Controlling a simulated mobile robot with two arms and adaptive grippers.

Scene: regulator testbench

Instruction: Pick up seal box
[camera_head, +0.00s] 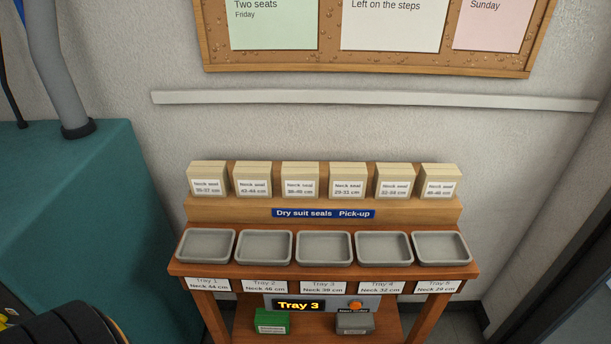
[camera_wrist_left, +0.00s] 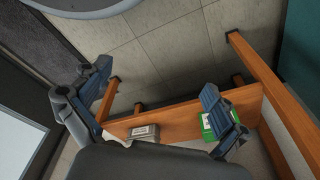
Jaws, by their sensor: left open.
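Several cream seal boxes stand in a row on the raised wooden ledge in the head view, among them the far-left box (camera_head: 207,180), the third box (camera_head: 300,180) and the far-right box (camera_head: 440,181). Each has a white "Neck seal" label with a small size range in cm. The boxes are apart from each other and upright. My left gripper (camera_wrist_left: 157,98) shows in the left wrist view, its two fingers spread wide with nothing between them. It faces the lower part of the wooden stand. No seal box shows in that view. My right gripper is in neither view.
Several empty grey trays, including the middle one (camera_head: 324,247), line the stand's front. A display (camera_head: 299,305) reads "Tray 3", beside an orange button (camera_head: 356,305). A green box (camera_head: 272,321) and grey box (camera_head: 355,323) sit on the lower shelf. A teal block (camera_head: 80,220) stands left.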

